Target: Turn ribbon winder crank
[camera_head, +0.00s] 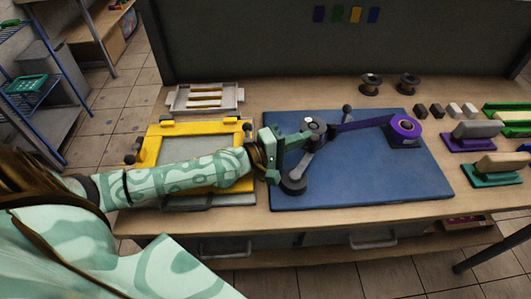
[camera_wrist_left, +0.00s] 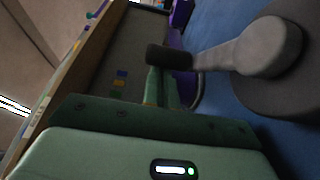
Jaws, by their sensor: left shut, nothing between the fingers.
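The ribbon winder (camera_head: 293,187) stands on the left part of a blue mat. Its grey crank arm shows large in the left wrist view (camera_wrist_left: 220,56), running from a round grey hub to a dark knob (camera_wrist_left: 168,57). A purple ribbon (camera_head: 358,124) stretches right to a purple spool (camera_head: 404,131). My left gripper (camera_head: 306,138) is at the winder from the left, its green fingers shut with nothing between them. In the left wrist view the fingertips (camera_wrist_left: 162,82) are right by the knob; I cannot tell whether they touch it. My right gripper is not in view.
Two dark spools (camera_head: 371,84) stand at the back. Handled blocks (camera_head: 470,140) line the right side.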

